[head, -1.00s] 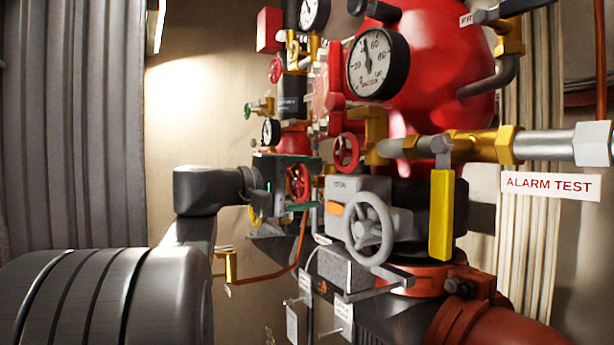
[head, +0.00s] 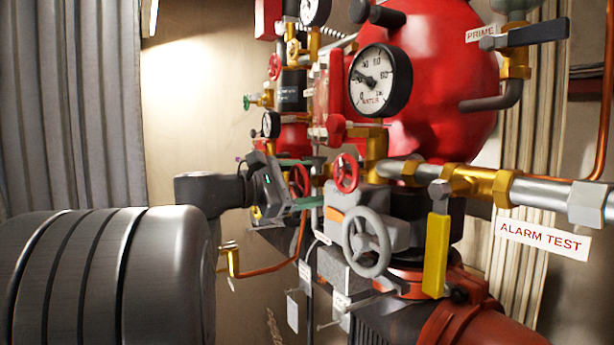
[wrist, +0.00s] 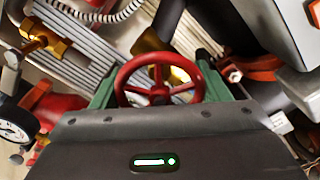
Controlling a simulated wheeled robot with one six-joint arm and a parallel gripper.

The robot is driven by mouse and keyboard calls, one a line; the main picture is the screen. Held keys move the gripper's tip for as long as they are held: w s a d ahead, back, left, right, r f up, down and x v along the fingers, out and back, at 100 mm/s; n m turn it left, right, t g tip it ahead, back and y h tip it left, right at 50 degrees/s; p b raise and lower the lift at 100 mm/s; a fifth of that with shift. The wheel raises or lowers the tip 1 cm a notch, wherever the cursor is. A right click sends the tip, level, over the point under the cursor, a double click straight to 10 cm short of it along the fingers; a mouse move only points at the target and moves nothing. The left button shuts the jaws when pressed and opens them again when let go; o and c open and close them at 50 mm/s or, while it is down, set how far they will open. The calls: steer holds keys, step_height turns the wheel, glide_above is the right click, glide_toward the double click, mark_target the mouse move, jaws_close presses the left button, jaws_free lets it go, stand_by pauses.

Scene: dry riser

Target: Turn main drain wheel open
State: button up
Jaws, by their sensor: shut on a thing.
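A red handwheel (wrist: 158,80) with spokes sits between the green fingers of my gripper (wrist: 160,75) in the wrist view. The jaws are shut on its rim from either side. In the head view my gripper (head: 312,181) reaches in from the left and is tilted, with the same red wheel (head: 299,182) between its fingers. No label on this wheel can be read. The wheel's far side and its stem are partly hidden.
Another red wheel (head: 345,172) is close to the right of my gripper. A grey handwheel (head: 366,242) and a yellow lever (head: 436,255) stand farther right. A water gauge (head: 380,80) is above. A copper pipe (head: 299,245) runs below.

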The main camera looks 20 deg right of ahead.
steer(key=shift+n, duration=0.9)
steer(key=shift+f, duration=0.1)
steer(key=o, duration=1)
steer(key=a+b, duration=0.1)
steer(key=a, duration=0.3)
steer(key=a+b, duration=0.1)
steer(key=a, duration=0.4)
steer(key=s+a+b, duration=0.1)
steer(key=a, duration=0.3)
steer(key=shift+a, duration=0.4)
steer(key=shift+d, duration=0.1)
